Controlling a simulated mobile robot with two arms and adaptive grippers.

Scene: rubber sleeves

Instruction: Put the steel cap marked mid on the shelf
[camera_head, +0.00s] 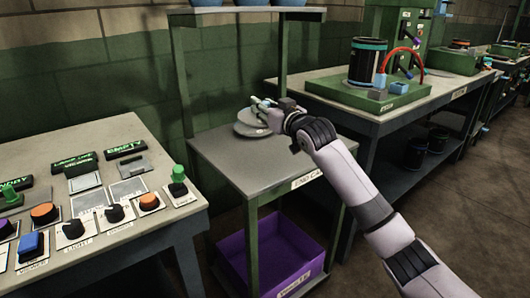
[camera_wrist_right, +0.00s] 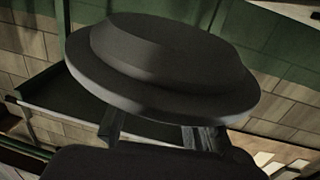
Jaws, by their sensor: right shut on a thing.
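My right gripper (camera_head: 262,106) is over the back of the small green-framed shelf stand (camera_head: 240,165). It is shut on a round grey steel cap (camera_wrist_right: 160,62), which fills much of the right wrist view, with a finger showing below it on each side. In the head view, grey discs (camera_head: 250,127) show at and below the gripper, partly hidden by it. I cannot tell there which is the held cap and which rests on the stand. No "mid" marking is readable. My left gripper is not in view.
An upper shelf (camera_head: 245,16) with blue bowls (camera_head: 290,2) stands above the stand's middle top. A purple crate (camera_head: 272,262) sits on its lower level. A control panel (camera_head: 85,200) is at left. A bench (camera_head: 350,110) with a green tray (camera_head: 385,100) is at right.

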